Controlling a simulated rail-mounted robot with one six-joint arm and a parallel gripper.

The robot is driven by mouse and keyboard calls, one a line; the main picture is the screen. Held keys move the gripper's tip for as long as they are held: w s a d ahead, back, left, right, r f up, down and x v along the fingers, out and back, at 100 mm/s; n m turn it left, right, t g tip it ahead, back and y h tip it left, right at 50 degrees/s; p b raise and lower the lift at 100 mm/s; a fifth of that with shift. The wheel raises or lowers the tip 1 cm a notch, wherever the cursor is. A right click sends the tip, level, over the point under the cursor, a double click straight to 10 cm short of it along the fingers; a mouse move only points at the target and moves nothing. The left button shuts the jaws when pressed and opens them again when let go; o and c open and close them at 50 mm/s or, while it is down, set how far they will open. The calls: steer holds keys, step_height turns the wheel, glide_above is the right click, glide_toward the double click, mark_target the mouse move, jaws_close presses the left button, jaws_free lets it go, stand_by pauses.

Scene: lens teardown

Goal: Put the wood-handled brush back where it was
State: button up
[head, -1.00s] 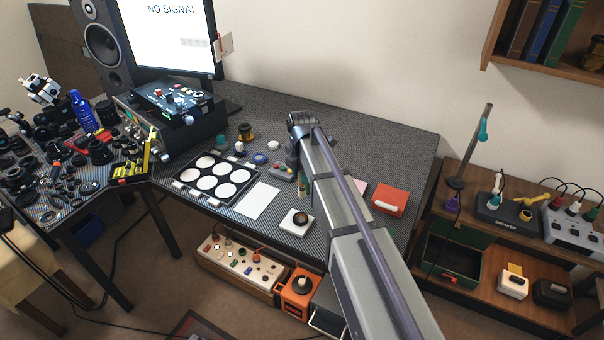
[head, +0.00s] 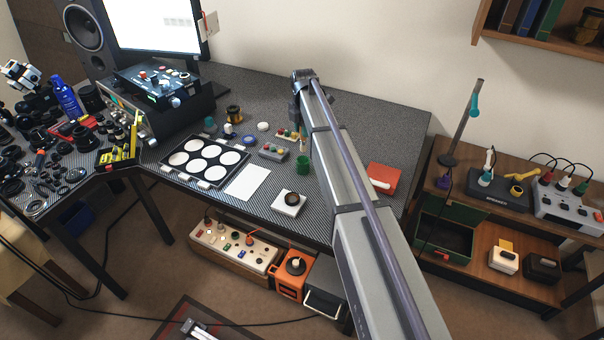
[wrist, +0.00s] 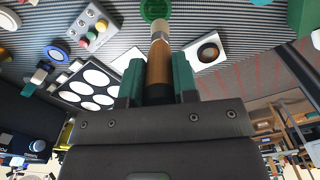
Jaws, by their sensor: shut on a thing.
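My gripper (wrist: 158,84) is shut on the wood-handled brush (wrist: 159,62), which has a brown handle, a metal ferrule and a pale tip. The green cup (head: 302,167) stands on the desk just in front of my gripper, close to my arm.
A white square pad with a dark round top (head: 289,203), a white sheet (head: 248,183), a tray of white discs (head: 204,160) and a grey box with coloured knobs (head: 273,152) lie left of my arm. A red case (head: 384,178) lies to its right.

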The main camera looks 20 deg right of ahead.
mark_target(303, 150)
steer(key=shift+w, duration=0.55)
steer(key=shift+s+f, duration=0.15)
step_height(303, 150, down, 10)
steer(key=b, duration=1)
steer(key=shift+f, duration=0.1)
steer(key=shift+r, duration=0.3)
steer(key=shift+f, duration=0.2)
steer(key=o, duration=0.9)
step_height(303, 150, up, 13)
steer(key=p, duration=1.2)
steer(key=shift+f, duration=0.15)
steer(key=shift+s+f, duration=0.15)
steer(key=shift+s, duration=0.2)
steer(key=s+a+m, duration=0.2)
steer(key=s+m, duration=0.5)
steer(key=s, duration=0.5)
steer(key=s+a+m, duration=0.2)
steer(key=s+m, duration=0.6)
steer(key=s, duration=0.4)
steer(key=s+a+m, duration=0.2)
steer(key=s+m, duration=0.6)
steer(key=s, duration=0.4)
